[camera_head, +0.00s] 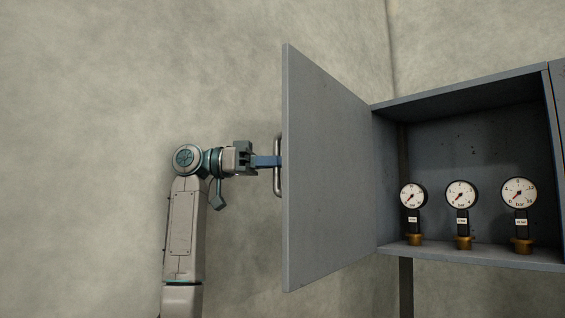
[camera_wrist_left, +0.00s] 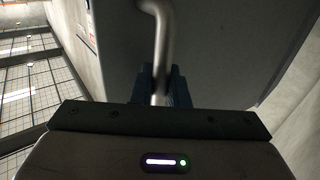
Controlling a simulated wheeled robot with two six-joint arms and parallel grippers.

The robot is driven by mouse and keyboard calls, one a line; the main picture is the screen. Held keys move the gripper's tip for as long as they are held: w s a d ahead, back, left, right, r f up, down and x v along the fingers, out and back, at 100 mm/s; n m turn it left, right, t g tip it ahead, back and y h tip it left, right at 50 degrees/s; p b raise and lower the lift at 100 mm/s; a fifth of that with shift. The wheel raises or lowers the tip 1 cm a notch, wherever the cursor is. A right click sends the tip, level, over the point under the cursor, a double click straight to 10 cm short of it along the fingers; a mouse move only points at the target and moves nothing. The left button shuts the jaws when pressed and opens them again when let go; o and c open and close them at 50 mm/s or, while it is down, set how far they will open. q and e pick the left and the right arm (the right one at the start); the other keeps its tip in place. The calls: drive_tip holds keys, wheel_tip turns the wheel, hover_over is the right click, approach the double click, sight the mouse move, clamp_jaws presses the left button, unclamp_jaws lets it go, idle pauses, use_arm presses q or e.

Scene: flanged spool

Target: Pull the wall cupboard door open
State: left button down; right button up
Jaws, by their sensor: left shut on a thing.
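The grey wall cupboard (camera_head: 470,130) is at the right in the head view. Its door (camera_head: 325,170) stands wide open, swung out to the left on its hinge side. A metal bar handle (camera_head: 277,182) is on the door's outer face; it also shows in the left wrist view (camera_wrist_left: 162,40). My left gripper (camera_head: 272,161) reaches the handle from the left. Its blue fingers (camera_wrist_left: 165,88) are shut on the handle bar in the left wrist view. My right gripper is in neither view.
Inside the cupboard stand three pressure gauges, a left one (camera_head: 413,197), a middle one (camera_head: 461,197) and a right one (camera_head: 519,194), on brass bases. A concrete wall (camera_head: 80,120) is behind. The space left of my left arm looks clear.

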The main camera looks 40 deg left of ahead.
use_arm(q)
drive_tip(key=c, duration=1.5)
unclamp_jaws()
drive_tip(key=shift+s, duration=0.1)
drive_tip(key=shift+o, duration=0.2)
drive_tip(key=shift+s+d+r, duration=0.1)
drive_tip(key=shift+s, duration=0.05)
